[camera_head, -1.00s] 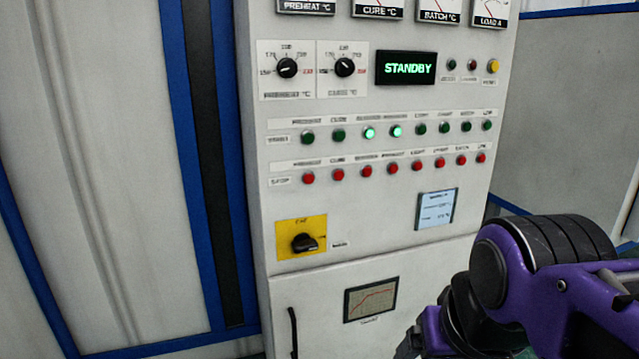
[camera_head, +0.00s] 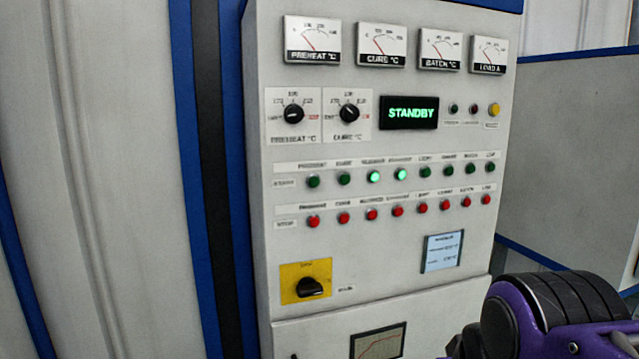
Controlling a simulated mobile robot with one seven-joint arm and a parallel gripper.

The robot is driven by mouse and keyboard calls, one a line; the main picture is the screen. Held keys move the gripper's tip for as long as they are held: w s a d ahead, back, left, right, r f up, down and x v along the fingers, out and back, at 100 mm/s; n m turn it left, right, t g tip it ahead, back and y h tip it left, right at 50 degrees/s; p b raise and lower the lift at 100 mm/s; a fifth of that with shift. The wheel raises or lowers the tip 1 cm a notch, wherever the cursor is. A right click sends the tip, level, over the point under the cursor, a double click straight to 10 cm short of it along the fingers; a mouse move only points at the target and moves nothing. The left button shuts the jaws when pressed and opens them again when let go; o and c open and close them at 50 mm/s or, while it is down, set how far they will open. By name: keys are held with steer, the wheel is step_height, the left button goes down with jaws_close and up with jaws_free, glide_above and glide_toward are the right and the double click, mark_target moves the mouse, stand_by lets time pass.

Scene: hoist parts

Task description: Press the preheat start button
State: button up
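The control panel (camera_head: 400,275) is a white cabinet face with a row of green start buttons above a row of red stop buttons. The preheat start button (camera_head: 313,181) is the leftmost green one and is dark. The third and fourth green buttons in that row glow bright. The preheat stop button (camera_head: 313,221) is red and sits below it. My purple and black arm shows at the lower right, right of and below the button rows. My gripper's fingertips are not visible in the view, so its state does not show.
A green display (camera_head: 408,112) reads STANDBY. Two knobs (camera_head: 293,114) sit left of it, with several gauges (camera_head: 312,40) above. A yellow plate with a black rotary switch (camera_head: 310,286) is below the buttons. The space in front of the button rows looks clear.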

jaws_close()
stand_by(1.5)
